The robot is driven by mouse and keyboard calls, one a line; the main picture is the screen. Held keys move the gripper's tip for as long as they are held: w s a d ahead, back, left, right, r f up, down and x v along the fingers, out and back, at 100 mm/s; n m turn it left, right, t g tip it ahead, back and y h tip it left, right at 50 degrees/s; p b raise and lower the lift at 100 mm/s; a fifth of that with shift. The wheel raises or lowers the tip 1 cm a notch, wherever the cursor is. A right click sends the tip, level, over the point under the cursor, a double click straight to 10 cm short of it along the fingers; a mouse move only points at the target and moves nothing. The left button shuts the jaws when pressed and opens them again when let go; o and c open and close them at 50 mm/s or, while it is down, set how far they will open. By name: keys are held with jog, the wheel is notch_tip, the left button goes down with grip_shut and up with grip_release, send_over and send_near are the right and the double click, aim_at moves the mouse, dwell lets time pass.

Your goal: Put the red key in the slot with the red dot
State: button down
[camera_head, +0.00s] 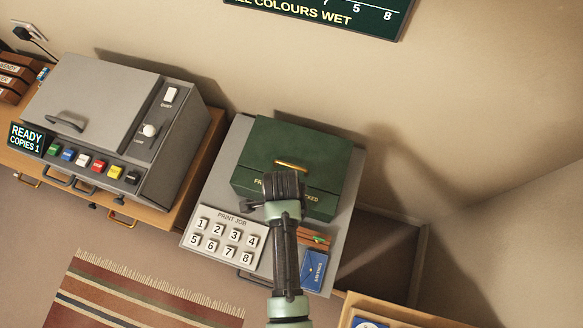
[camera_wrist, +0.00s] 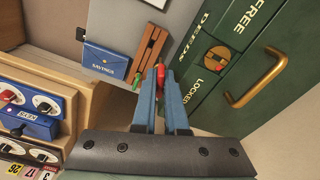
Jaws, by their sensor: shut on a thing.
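My gripper (camera_wrist: 166,80) is shut on the red key (camera_wrist: 174,95); only small red parts show between and beyond its blue fingers. In the head view my gripper (camera_head: 283,180) is in front of the green box (camera_head: 312,150) and hides part of it. In the wrist view the box (camera_wrist: 207,107) is right of the fingertips. A round brass lock plate (camera_wrist: 209,63) on it has a dark slot and a red mark, beside the word LOCKED. A wooden rack (camera_wrist: 152,42) with dark grooves lies beyond the fingers. I cannot make out a red dot on the rack.
A green key or peg (camera_wrist: 136,82) is at the rack's near end. A blue SAVINGS booklet (camera_wrist: 106,61) lies left of it. The numbered keypad (camera_head: 224,240) and a grey copier (camera_head: 110,125) are to the left. The box has a brass handle (camera_wrist: 256,80).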

notch_tip(320, 180, down, 7)
jog(key=s+m+b, duration=0.2)
jog(key=m+b, duration=0.2)
dwell(0.5)
jog(key=shift+d+r, duration=0.1)
dwell(0.3)
jog(key=shift+f+b, duration=0.75)
jog(key=shift+f, duration=0.15)
jog(key=shift+f+b, duration=0.7)
jog(key=shift+f, duration=0.2)
dwell(0.3)
jog(key=c, duration=0.9)
grip_release()
jog(key=shift+r, duration=0.15)
